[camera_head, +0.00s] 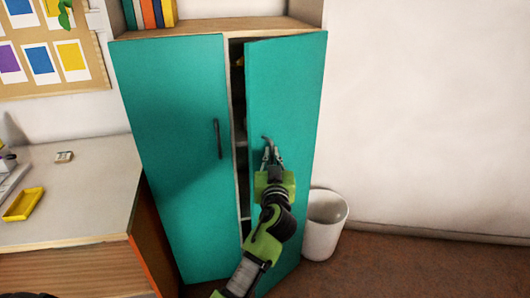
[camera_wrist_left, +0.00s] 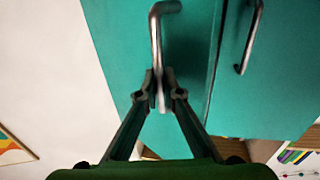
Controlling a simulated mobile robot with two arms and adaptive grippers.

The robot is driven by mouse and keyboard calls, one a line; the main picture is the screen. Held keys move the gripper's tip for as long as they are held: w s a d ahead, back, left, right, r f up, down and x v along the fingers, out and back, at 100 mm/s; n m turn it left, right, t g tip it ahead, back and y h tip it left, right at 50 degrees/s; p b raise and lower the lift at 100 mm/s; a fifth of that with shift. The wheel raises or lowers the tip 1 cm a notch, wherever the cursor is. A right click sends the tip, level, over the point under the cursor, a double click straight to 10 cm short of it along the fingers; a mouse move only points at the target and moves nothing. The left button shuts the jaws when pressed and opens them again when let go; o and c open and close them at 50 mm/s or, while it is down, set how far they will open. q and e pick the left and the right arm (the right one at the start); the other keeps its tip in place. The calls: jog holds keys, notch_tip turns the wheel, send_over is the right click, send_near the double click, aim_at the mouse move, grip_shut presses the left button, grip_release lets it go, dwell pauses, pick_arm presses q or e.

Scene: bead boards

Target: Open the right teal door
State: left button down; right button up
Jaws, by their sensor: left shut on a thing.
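The right teal door (camera_head: 287,105) stands slightly ajar, with a dark gap along its left edge. It also shows in the left wrist view (camera_wrist_left: 125,50), where its metal handle (camera_wrist_left: 155,40) is between my fingers. My left gripper (camera_head: 271,150) is in front of that door, and in the left wrist view (camera_wrist_left: 160,90) its fingertips are shut on the handle. The left teal door (camera_head: 170,130) looks closed, with its own dark handle (camera_head: 217,138). My right gripper is not in view.
A white bin (camera_head: 325,222) stands on the floor at the right door's lower right. A desk (camera_head: 85,185) with a yellow tray (camera_head: 23,204) is on the left. The brown floor (camera_head: 430,265) at the right is clear. Several books (camera_head: 150,13) stand on top of the cabinet.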

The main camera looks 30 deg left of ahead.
pick_arm(q)
jog(key=shift+d, duration=0.2)
jog(key=c, duration=2.2)
grip_release()
jog(key=shift+s, duration=0.1)
jog(key=v, duration=0.7)
jog(key=shift+s+d, duration=0.15)
jog(key=shift+s, duration=0.05)
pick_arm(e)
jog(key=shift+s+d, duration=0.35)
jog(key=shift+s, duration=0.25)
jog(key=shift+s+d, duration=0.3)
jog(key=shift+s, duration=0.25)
